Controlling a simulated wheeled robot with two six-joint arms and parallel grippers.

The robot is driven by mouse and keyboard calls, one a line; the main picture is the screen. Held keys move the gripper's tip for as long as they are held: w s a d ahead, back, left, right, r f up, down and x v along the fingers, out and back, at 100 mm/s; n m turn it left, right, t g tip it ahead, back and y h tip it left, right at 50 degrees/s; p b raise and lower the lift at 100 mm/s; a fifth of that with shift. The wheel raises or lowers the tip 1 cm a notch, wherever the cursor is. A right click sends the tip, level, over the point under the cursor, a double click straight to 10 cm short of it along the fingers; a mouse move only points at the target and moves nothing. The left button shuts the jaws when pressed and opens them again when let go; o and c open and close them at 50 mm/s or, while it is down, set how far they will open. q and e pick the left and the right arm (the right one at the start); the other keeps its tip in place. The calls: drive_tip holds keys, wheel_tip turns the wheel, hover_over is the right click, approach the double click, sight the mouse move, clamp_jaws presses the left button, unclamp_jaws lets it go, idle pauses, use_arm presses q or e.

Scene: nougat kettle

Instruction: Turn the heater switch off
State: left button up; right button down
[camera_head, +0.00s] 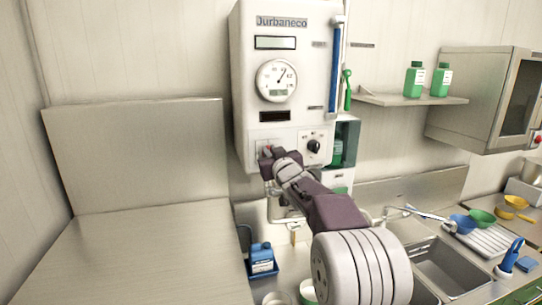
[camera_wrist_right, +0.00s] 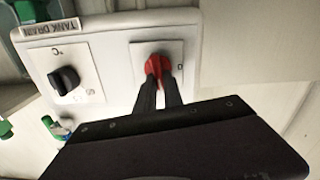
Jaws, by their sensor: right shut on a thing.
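The heater (camera_head: 290,90) is a white wall box marked "Jurbaneco". It has a round dial and two controls on its lower front. The red switch (camera_wrist_right: 157,65) sits on a white plate, and a little red shows at it in the head view. My right gripper (camera_wrist_right: 161,82) has both fingers against the red switch, one on each side, and is shut on it. In the head view my right gripper (camera_head: 269,155) covers most of the switch. The switch's exact setting is hard to read. My left gripper is not in view.
A black temperature knob (camera_head: 314,147) sits right of the red switch in the head view. A blue vertical bar (camera_head: 335,68) and a green handle (camera_head: 347,90) are on the box's right.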

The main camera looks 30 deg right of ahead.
drive_tip(key=shift+w+a+f+n+b, duration=0.2)
drive_tip(key=shift+n+b, duration=0.85)
drive_tip(key=shift+n, duration=1.6)
drive_tip(key=shift+s+a+f+n+b, duration=0.25)
drive_tip(key=shift+n+b, duration=0.75)
drive_tip(key=shift+n, duration=1.6)
drive_tip(key=shift+w+a+f+n+b, duration=0.25)
drive_tip(key=shift+n+b, duration=0.8)
drive_tip(key=shift+n, duration=1.6)
drive_tip(key=shift+s+d, duration=0.1)
drive_tip(key=shift+d, duration=0.1)
drive_tip(key=c, duration=1.5)
unclamp_jaws()
drive_tip(key=shift+o, duration=0.2)
drive_tip(key=b+v, duration=0.1)
drive_tip(key=v, duration=0.8)
drive_tip(key=shift+f, duration=0.1)
